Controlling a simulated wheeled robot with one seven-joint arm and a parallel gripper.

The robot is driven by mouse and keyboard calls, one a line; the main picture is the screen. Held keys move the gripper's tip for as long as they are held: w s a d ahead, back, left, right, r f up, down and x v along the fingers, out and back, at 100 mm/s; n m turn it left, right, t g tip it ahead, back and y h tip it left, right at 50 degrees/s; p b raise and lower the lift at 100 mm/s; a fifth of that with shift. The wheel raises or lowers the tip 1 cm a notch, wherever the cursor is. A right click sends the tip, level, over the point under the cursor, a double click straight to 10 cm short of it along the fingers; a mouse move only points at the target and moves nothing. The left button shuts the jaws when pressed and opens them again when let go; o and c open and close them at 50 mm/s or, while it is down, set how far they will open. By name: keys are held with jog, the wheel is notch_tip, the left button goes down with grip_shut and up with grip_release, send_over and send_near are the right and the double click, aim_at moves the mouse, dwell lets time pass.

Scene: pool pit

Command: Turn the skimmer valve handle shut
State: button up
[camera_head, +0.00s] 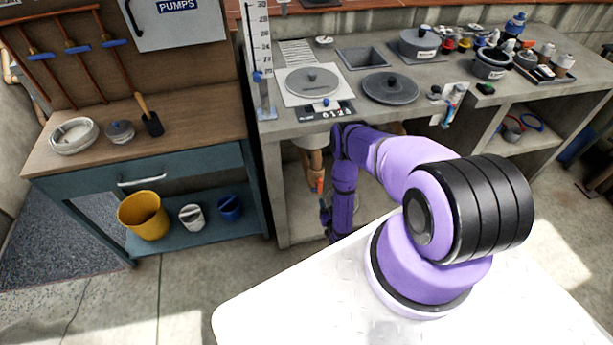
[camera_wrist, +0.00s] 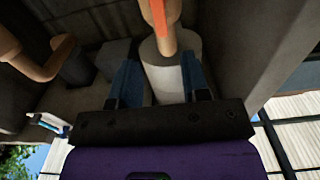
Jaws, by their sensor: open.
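My purple arm reaches down in front of the concrete counter, and my gripper (camera_head: 325,208) is low under its top. A small orange-red handle (camera_head: 320,186) shows just above the gripper, below a tan pipe (camera_head: 314,160). In the wrist view my gripper (camera_wrist: 160,68) has its two blue fingers apart. An orange-red piece on a tan stem (camera_wrist: 160,14) lies ahead of them, in front of a pale cylinder (camera_wrist: 162,74). No finger visibly grips it. No label shows, so I cannot tell whether this is the skimmer valve handle.
The counter (camera_head: 300,122) overhangs my gripper. A tan pipe elbow (camera_wrist: 45,62) is at left in the wrist view. Blue-handled valves (camera_head: 77,48) are on the wall pipes. A yellow bucket (camera_head: 144,214) stands on the lower shelf at left. Floor at lower left is clear.

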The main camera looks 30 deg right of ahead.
aim_at(321, 184)
jog(key=x, duration=1.1)
jog(key=shift+a, duration=0.1)
jog(key=shift+c, duration=0.2)
jog(key=shift+s, duration=0.1)
grip_shut()
